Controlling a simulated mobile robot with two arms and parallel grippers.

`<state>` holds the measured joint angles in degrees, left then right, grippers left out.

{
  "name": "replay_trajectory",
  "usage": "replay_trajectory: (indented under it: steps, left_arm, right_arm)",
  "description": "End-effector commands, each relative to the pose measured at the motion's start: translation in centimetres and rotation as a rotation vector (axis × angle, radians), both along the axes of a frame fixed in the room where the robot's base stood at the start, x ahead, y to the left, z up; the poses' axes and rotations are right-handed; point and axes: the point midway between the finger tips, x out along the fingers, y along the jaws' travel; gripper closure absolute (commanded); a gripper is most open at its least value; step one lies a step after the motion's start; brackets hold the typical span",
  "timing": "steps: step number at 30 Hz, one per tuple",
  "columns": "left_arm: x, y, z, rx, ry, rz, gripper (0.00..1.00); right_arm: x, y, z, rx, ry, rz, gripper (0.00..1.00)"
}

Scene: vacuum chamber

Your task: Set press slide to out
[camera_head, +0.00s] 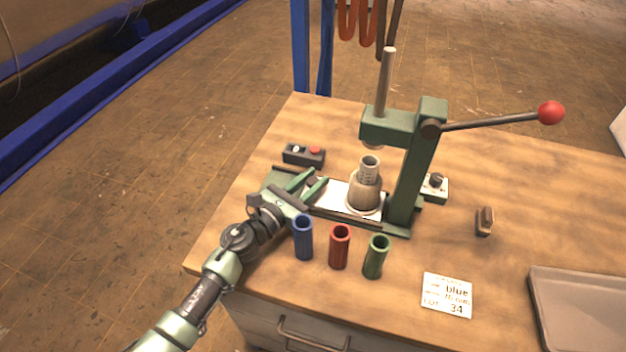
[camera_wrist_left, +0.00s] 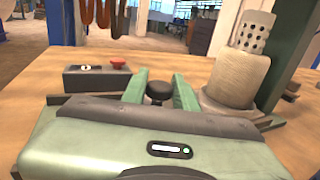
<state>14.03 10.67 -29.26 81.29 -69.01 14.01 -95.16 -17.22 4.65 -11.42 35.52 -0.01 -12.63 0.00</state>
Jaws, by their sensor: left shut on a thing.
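The green arbor press (camera_head: 413,165) stands on the wooden table, with its lever and red ball (camera_head: 551,113) out to the right. Its pale slide plate (camera_head: 335,196) lies between dark rails and carries a round holder (camera_head: 364,196) with a perforated sleeve (camera_head: 369,168) upright in it. The holder also shows in the left wrist view (camera_wrist_left: 236,78). My left gripper (camera_head: 314,184) is at the slide's left end. In the left wrist view its green fingers are shut on a dark round knob (camera_wrist_left: 158,91), the slide's knob. My right gripper is not in view.
A control box with a red button (camera_head: 304,155) sits behind my left gripper. Blue (camera_head: 303,238), red (camera_head: 339,247) and green (camera_head: 376,257) tubes stand close in front of the press. A label card (camera_head: 447,295) and a grey tray (camera_head: 580,310) lie at the right front.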

Motion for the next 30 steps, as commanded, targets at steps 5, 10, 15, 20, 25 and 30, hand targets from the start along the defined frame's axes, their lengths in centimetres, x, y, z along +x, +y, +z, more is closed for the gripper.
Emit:
replay_trajectory:
  steps: [5,10,15,20,25,30]
  left_arm:
    - [0.0,0.0,0.0,0.000,0.000,0.000,1.00]
    - [0.0,0.0,0.0,0.000,0.000,0.000,1.00]
    - [0.0,0.0,0.0,0.000,0.000,0.000,1.00]
    - [0.1,0.2,-0.1,0.001,0.000,0.001,1.00]
    - [0.7,2.1,-0.3,0.005,-0.003,0.003,1.00]
    - [1.7,5.1,-0.4,0.006,-0.004,0.004,1.00]
  right_arm:
    - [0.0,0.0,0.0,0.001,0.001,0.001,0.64]
    - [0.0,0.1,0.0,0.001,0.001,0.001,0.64]
    - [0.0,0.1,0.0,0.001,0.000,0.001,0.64]
    - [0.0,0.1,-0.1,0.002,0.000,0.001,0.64]
    - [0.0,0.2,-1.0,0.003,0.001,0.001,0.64]
    - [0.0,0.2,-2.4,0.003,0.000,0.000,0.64]
